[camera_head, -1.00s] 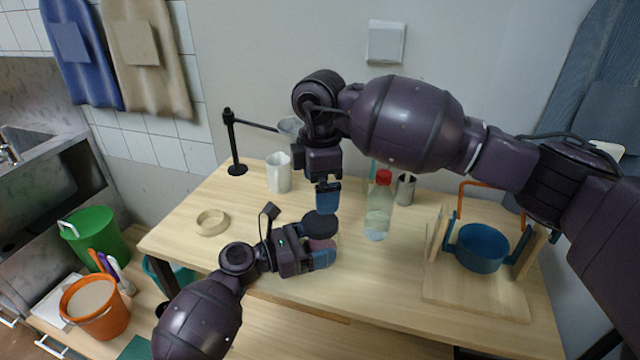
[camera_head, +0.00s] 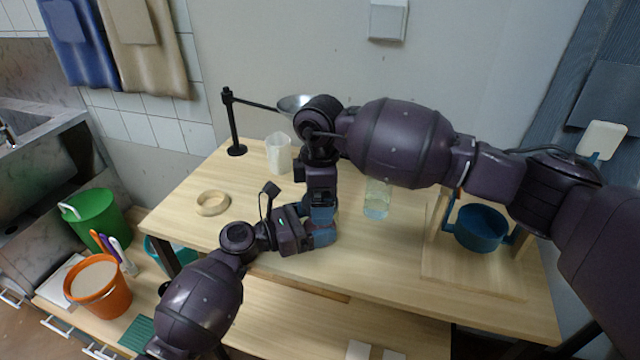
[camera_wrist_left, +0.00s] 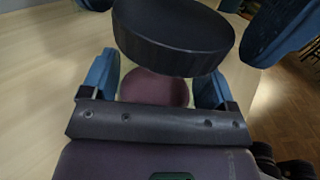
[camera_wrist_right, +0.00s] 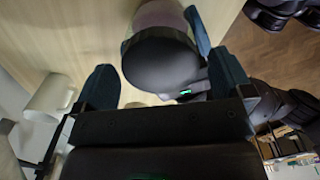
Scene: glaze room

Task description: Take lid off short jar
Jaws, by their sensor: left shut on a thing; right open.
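The short jar has a pinkish body (camera_wrist_left: 155,88) and a wide black lid (camera_wrist_left: 172,38), both in the left wrist view. In the right wrist view the lid (camera_wrist_right: 160,62) hides most of the body (camera_wrist_right: 158,15). In the head view my grippers hide the jar. My left gripper (camera_head: 325,234) is shut on the jar's body, below the lid. My right gripper (camera_head: 321,214) points down over the jar and is open. Its blue fingers are on either side of the lid, and the lid lies nearer one finger in the right wrist view.
A clear bottle (camera_head: 377,200) stands right of the jar, partly behind my right arm. A white jug (camera_head: 279,154) stands behind, and a wooden ring (camera_head: 212,203) lies at left. A blue pot (camera_head: 481,228) is in a wooden stand (camera_head: 470,272) at right. The front right of the table is clear.

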